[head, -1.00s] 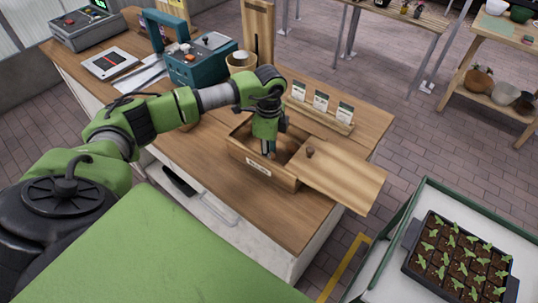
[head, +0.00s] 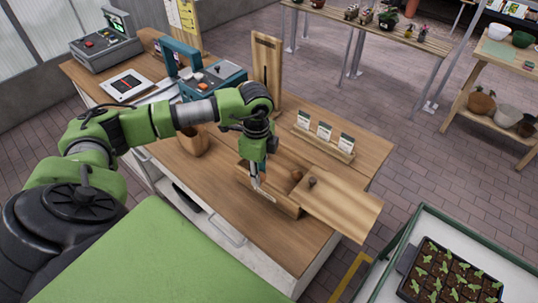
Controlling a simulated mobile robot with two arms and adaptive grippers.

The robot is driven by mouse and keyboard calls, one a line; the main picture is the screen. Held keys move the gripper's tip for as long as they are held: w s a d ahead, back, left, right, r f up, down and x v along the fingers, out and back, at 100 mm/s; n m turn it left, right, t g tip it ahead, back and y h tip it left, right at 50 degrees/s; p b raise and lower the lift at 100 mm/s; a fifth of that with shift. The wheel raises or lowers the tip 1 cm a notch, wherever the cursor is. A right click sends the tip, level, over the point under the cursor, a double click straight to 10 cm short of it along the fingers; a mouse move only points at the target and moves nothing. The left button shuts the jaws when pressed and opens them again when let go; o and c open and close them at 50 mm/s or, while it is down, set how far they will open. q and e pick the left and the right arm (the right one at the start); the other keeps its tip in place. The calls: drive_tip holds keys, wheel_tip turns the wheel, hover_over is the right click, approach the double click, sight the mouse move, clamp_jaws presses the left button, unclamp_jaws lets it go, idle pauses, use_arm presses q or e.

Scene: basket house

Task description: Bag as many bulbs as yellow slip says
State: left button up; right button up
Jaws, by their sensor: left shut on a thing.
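The wooden bulb box (head: 285,207) stands open on the workbench, its lid (head: 342,205) slid out to the right. A brown bulb (head: 297,175) shows inside it near the lid. My left gripper (head: 262,190) points down at the left part of the box. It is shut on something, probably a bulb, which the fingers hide. A tan open container, perhaps the bag (head: 194,141), stands on the bench left of the box, partly behind my left arm. A yellow slip (head: 187,15) hangs on a post at the top; its writing is unreadable here. My right gripper is out of view.
A rack of white cards (head: 324,136) stands behind the box. A seedling tray (head: 450,272) is at lower right. The bench front is clear.

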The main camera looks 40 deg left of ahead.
use_arm(q)
drive_tip(key=s+a+r, duration=0.1)
drive_tip(key=s+r, duration=0.2)
drive_tip(key=s, duration=0.4)
drive_tip(key=shift+s, duration=0.2)
drive_tip(key=shift+w+a, duration=0.1)
